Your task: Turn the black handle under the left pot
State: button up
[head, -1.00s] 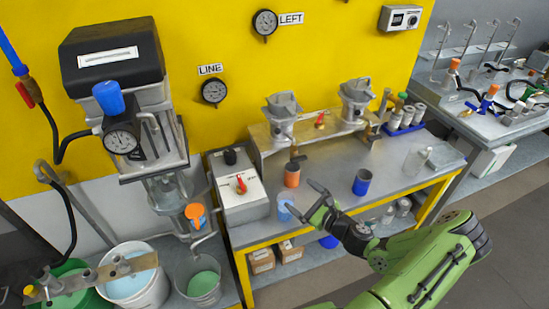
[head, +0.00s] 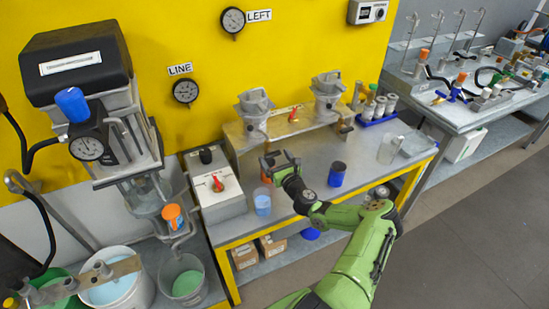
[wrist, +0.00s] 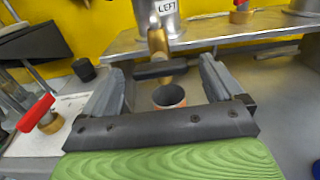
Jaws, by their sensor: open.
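My gripper (head: 278,160) is open in front of the left pot. In the wrist view the handle lies between the two grey fingers (wrist: 164,68), near their tips; I cannot tell whether either touches it. In the head view my gripper hides the handle. An orange cup (wrist: 169,96) stands below the valve.
The right pot (head: 327,93) stands on the same shelf, with a red valve knob (head: 294,115) between them. A clear blue cup (head: 263,204) and dark blue cup (head: 337,174) stand on the bench. A control box with a red lever (head: 217,184) is at left.

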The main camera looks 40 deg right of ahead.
jog(key=shift+w+d, duration=0.15)
jog(key=shift+w, duration=0.35)
jog(key=c, duration=1)
jog(key=shift+c, duration=0.2)
